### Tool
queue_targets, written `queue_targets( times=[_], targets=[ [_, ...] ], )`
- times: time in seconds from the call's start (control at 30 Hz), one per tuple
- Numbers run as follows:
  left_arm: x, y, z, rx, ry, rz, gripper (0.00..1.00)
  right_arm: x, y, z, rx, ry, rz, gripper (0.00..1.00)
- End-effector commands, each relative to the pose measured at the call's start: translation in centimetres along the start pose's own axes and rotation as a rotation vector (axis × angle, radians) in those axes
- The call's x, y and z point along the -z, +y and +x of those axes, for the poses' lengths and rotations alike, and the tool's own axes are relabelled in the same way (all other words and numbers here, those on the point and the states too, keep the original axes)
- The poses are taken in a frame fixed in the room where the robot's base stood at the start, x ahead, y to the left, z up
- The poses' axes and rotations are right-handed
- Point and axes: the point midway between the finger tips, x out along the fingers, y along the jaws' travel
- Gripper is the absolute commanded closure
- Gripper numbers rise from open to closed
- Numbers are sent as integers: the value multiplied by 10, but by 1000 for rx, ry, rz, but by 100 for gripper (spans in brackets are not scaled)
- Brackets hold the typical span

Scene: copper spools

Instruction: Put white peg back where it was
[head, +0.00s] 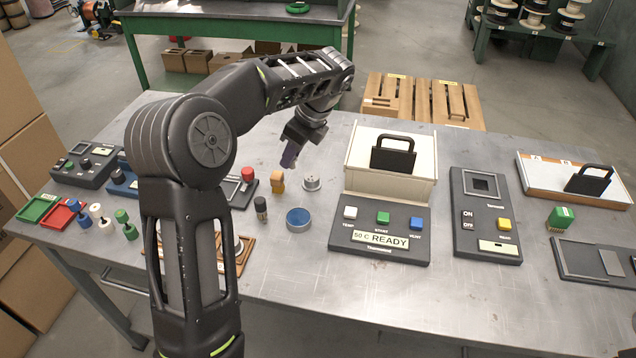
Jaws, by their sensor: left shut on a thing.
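A white peg (97,211) with a knobbed shape is on the table at the far left, between a blue peg (83,220) and a green peg (122,216). My left gripper (290,156) is well to the right of it, above the table's back half and pointing down. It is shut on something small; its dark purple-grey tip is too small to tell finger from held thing. My right gripper is not in view.
Below the left gripper are a tan block (278,182), a metal cap (311,183), a blue-filled round dish (299,219) and a dark cylinder (261,207). A control box (379,244) reading READY stands right of them. My left arm hides part of a brown tray (246,254).

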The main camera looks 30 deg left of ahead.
Motion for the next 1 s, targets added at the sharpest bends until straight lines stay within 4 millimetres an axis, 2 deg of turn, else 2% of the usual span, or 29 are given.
queue_targets(
  times=[0.2, 0.63, 0.9, 1.0],
  targets=[
    [13, 1, 32, -3, 0, 1, 100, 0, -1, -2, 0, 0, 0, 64],
    [17, 1, 42, -2, 0, 0, 100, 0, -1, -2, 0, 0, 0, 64],
    [32, 1, 78, -3, 0, 1, 100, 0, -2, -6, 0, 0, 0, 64],
    [35, 1, 83, -1, 0, 0, 100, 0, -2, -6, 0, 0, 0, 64]
  ],
)
